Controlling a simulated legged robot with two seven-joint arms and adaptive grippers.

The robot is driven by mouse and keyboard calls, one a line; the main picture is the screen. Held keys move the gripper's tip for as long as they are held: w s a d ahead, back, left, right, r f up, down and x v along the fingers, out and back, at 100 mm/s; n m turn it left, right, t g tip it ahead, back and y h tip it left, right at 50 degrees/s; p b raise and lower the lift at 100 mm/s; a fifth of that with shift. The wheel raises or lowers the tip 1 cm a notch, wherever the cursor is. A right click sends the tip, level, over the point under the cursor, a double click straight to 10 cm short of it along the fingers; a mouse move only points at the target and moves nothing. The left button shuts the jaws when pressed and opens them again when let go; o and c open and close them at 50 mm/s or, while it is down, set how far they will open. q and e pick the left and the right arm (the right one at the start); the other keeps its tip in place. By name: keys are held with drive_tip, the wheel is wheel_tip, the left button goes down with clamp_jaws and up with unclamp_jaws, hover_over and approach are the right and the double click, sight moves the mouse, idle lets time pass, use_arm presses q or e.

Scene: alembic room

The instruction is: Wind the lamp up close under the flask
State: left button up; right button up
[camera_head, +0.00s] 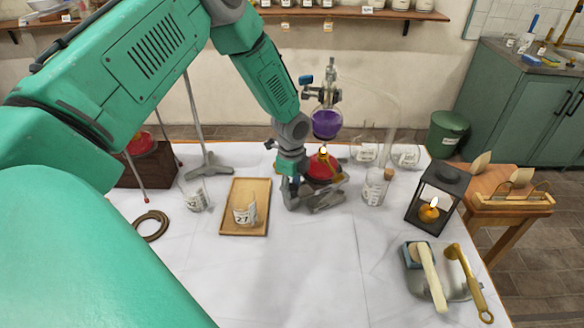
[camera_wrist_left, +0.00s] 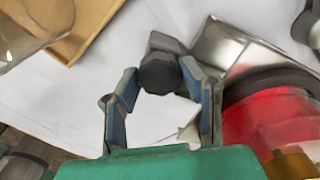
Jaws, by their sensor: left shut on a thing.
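The flask (camera_head: 327,123) holds purple liquid and hangs from a clamp on a stand. The red lamp (camera_head: 322,168) sits right below it, with a small flame (camera_head: 323,150) at its top and a narrow gap under the flask. The lamp stands on a grey metal lifting stand (camera_head: 328,203); the lamp's red body also shows in the left wrist view (camera_wrist_left: 262,122). My left gripper (camera_head: 290,194) is at the left side of this stand. In the left wrist view its fingers are closed around a dark knob (camera_wrist_left: 160,73). My right gripper is out of view.
A wooden tray (camera_head: 262,188) with a labelled beaker (camera_head: 245,214) lies left of the gripper. A corked bottle (camera_head: 375,190) and a black lantern (camera_head: 451,182) stand to the right. The front middle of the white table (camera_head: 285,280) is clear.

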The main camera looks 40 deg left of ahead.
use_arm(q)
drive_tip(key=o, duration=0.9)
drive_tip(key=shift+a, duration=0.1)
drive_tip(key=shift+c, duration=0.2)
drive_tip(key=shift+w, duration=0.1)
